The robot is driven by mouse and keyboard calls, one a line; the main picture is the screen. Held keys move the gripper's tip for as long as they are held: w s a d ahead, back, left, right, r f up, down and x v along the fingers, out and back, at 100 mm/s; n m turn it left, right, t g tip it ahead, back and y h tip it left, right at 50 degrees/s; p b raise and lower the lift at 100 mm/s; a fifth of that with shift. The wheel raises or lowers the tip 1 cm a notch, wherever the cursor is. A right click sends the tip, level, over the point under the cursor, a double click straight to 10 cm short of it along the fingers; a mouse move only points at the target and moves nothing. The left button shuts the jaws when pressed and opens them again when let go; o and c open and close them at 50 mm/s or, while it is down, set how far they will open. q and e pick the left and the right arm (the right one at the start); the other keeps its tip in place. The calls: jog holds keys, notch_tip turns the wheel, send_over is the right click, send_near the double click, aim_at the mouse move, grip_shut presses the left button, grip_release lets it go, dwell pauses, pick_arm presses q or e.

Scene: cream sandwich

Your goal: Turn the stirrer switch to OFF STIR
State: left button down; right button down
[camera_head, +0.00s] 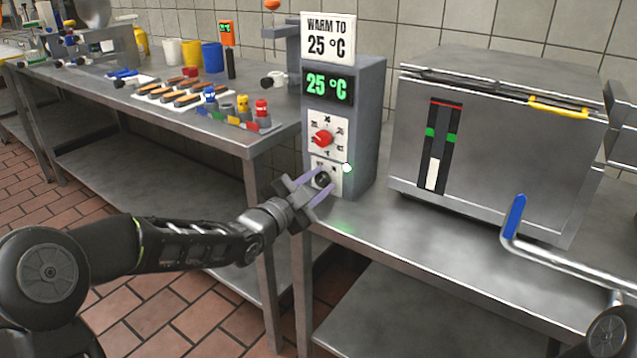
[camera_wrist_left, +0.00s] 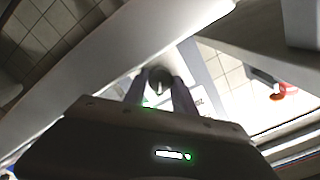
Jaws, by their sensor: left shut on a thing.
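The stirrer switch is a dark round knob (camera_head: 323,179) on the lower white plate of a grey control unit (camera_head: 366,130). It also shows in the left wrist view (camera_wrist_left: 160,78), between the fingers, with a light pointer mark. My left gripper (camera_head: 326,179) is shut on the dark knob, one finger on each side. The lettering around the knob is too small or hidden to read. A small light (camera_head: 347,168) glows white-green at the plate's right edge. My right gripper is not in view.
A red knob (camera_head: 322,138) sits just above on its own dial plate. A green display (camera_head: 328,85) reads 25 °C under a sign (camera_head: 328,38) saying WARM TO 25 °C. A steel box (camera_head: 490,140) with a blue-handled pipe (camera_head: 514,216) stands right. A table with coloured items (camera_head: 190,95) is left.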

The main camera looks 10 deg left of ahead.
pick_arm(q)
jog(key=shift+n, duration=0.3)
jog(key=n, duration=0.2)
jog(key=shift+n+p, duration=0.35)
jog(key=shift+n, duration=0.05)
jog(key=n+p, duration=0.1)
jog(key=n, duration=0.2)
jog(key=shift+r+n, duration=0.1)
jog(key=shift+n, duration=0.2)
jog(key=n+p, duration=0.1)
jog(key=n, duration=0.2)
jog(key=shift+a+n+p, duration=0.1)
jog(key=shift+n+p, duration=0.7)
jog(key=shift+n, duration=1.1)
jog(key=c, duration=1)
grip_release()
